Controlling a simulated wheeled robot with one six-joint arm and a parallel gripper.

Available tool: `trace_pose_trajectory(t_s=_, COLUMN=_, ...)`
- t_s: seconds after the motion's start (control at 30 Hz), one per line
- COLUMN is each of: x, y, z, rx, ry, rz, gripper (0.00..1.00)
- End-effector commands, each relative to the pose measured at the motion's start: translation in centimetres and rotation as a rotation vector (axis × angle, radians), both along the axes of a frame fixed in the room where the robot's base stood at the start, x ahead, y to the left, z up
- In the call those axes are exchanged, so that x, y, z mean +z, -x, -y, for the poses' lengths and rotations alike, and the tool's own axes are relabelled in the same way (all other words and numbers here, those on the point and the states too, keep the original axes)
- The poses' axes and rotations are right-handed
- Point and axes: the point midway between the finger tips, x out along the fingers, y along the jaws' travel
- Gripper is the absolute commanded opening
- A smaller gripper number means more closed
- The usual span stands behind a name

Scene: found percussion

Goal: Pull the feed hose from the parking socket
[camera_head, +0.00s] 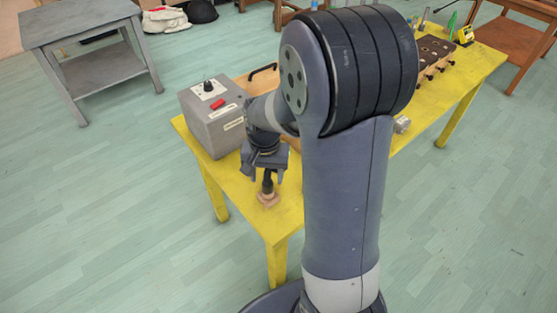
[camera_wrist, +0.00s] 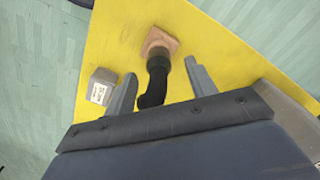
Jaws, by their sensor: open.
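The feed hose, a black tube with a thick collar, stands in the wrist view (camera_wrist: 154,84) and in the head view (camera_head: 268,181). Its lower end meets the parking socket, a small pinkish-brown block (camera_wrist: 158,41) on the yellow table, also in the head view (camera_head: 268,199). My gripper (camera_wrist: 160,72) is open, with one grey finger on each side of the hose. In the head view my gripper (camera_head: 265,172) is over the socket near the table's front corner. I cannot tell whether either finger touches the hose.
A grey box (camera_head: 213,121) with a black knob and red switch stands on the yellow table (camera_head: 284,215), left of my gripper. A small labelled grey block (camera_wrist: 104,78) lies left of the hose in the wrist view. My arm hides the table's middle.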

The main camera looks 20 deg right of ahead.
Motion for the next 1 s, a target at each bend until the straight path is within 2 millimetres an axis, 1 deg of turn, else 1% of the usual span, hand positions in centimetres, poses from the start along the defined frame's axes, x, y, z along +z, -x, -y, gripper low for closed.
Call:
trace_pose_trajectory(t_s=0.03, x=-1.0, y=0.1, z=0.0, rx=0.000, ry=0.000, rz=-0.004, gripper=0.53)
trace_pose_trajectory(t_s=0.1, x=-2.0, y=0.1, z=0.0, rx=0.000, ry=0.000, rz=-0.004, gripper=0.53)
trace_pose_trajectory(t_s=0.23, x=-3.2, y=0.1, z=0.0, rx=0.000, ry=0.000, rz=-0.002, gripper=0.53)
trace_pose_trajectory(t_s=0.4, x=-3.8, y=0.0, z=0.0, rx=0.000, ry=0.000, rz=0.000, gripper=0.53)
trace_pose_trajectory(t_s=0.63, x=-3.8, y=0.0, z=0.0, rx=0.000, ry=0.000, rz=0.000, gripper=0.53)
trace_pose_trajectory(t_s=1.0, x=-3.8, y=0.0, z=0.0, rx=0.000, ry=0.000, rz=0.000, gripper=0.23)
